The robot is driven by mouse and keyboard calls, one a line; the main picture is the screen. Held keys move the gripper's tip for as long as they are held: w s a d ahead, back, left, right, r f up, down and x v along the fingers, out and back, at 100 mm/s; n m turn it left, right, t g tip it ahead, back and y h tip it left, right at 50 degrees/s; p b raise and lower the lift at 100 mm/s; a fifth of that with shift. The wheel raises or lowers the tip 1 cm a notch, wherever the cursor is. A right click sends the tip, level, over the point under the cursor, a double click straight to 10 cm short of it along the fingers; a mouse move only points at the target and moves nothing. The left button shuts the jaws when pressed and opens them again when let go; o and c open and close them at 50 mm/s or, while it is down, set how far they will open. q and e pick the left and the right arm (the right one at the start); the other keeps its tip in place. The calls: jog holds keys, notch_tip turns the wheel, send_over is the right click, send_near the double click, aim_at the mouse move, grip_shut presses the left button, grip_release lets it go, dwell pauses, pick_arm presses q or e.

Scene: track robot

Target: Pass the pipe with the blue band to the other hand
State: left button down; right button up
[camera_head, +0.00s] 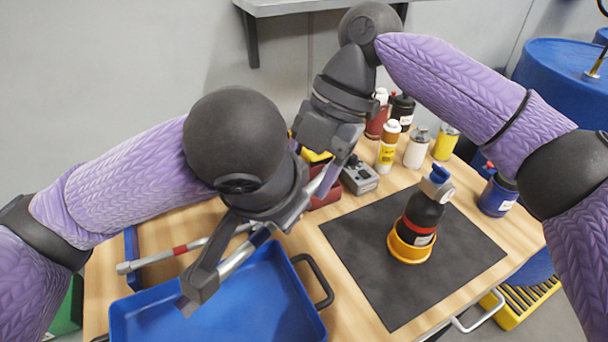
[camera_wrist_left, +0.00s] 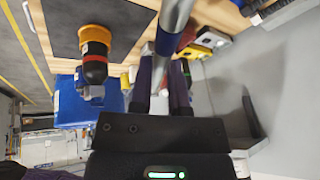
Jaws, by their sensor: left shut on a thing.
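The pipe with the blue band is a silver tube (camera_head: 236,259) with a dark blue ring. It slants up to the right, above the blue tray, in the head view. My left gripper (camera_head: 246,252) is shut on it. The left wrist view shows the tube (camera_wrist_left: 175,18) and its blue band (camera_wrist_left: 167,43) just beyond the left fingers (camera_wrist_left: 163,80). My right gripper (camera_head: 327,160) is close to the pipe's upper far end. Its fingers partly hide that end, and I cannot tell whether they are open or shut, or touch it.
A red-banded pipe (camera_head: 195,244) lies behind the blue tray (camera_head: 262,311). A black bottle (camera_head: 424,211) stands in an orange ring (camera_head: 409,249) on the dark mat (camera_head: 355,243). Several bottles and cans, including a yellow bottle (camera_head: 387,151), stand at the back. The mat's front is clear.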

jog(key=shift+x, duration=1.3)
grip_shut()
pick_arm(q)
jog(key=shift+d, duration=0.1)
pick_arm(e)
jog(key=shift+r, duration=0.1)
pick_arm(q)
jog(key=c, duration=0.9)
grip_release()
jog(key=o, duration=0.4)
